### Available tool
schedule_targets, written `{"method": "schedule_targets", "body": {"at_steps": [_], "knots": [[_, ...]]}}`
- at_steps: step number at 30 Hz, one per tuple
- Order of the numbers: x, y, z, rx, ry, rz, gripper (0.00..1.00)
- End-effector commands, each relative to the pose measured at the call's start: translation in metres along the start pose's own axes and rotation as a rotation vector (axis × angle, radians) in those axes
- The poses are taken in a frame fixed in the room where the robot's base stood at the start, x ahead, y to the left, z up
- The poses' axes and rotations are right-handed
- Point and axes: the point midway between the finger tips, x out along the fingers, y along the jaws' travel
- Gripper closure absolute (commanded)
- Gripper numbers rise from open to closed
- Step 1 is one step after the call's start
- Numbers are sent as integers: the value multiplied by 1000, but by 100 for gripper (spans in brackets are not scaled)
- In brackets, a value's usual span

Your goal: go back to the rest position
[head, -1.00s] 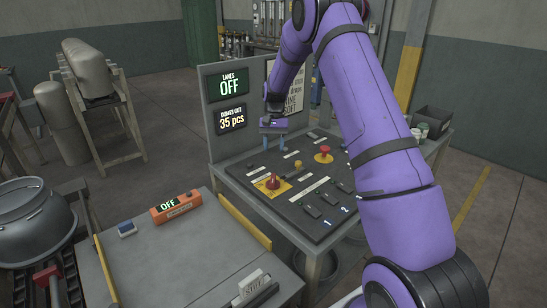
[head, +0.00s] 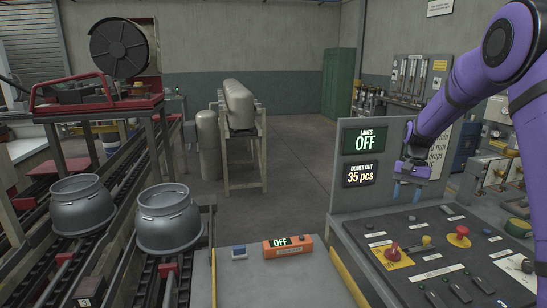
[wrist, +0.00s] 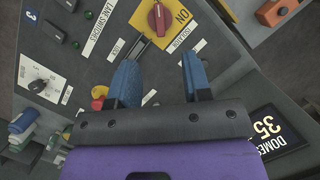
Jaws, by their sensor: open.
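My gripper (head: 406,191) hangs above the back part of the sloped control panel (head: 400,268), in front of the display board (head: 345,205). Its two blue fingers are apart with nothing between them. In the wrist view my gripper (wrist: 158,80) points down over the panel, and a red rotary switch (wrist: 158,17) on a yellow plate lies beyond the fingertips. In the head view that red switch (head: 393,250) stands left of a red mushroom button (head: 459,236) on a yellow base.
The display board reads "LANES OFF" (head: 364,140) and "DOMES OUT 35 pcs" (head: 360,174). An orange box (head: 288,246) showing "OFF" sits on the bench left of the panel. Two grey domed vessels (head: 168,222) stand on the conveyor rails at left. Open floor (head: 275,170) lies behind the bench.

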Motion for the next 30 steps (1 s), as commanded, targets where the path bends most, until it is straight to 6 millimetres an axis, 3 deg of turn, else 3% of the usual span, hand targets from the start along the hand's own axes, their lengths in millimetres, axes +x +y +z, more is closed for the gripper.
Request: {"method": "schedule_targets", "body": {"at_steps": [1, 6, 15, 21, 30], "knots": [[-15, -1, 16, -19, 26, -3, 55], [-51, -1, 64, -77, 105, -8, 55], [-95, 7, 154, -182, 244, -15, 55], [-111, 18, 214, -250, 337, -19, 55], [-114, 40, 298, -353, 479, -21, 55]]}}
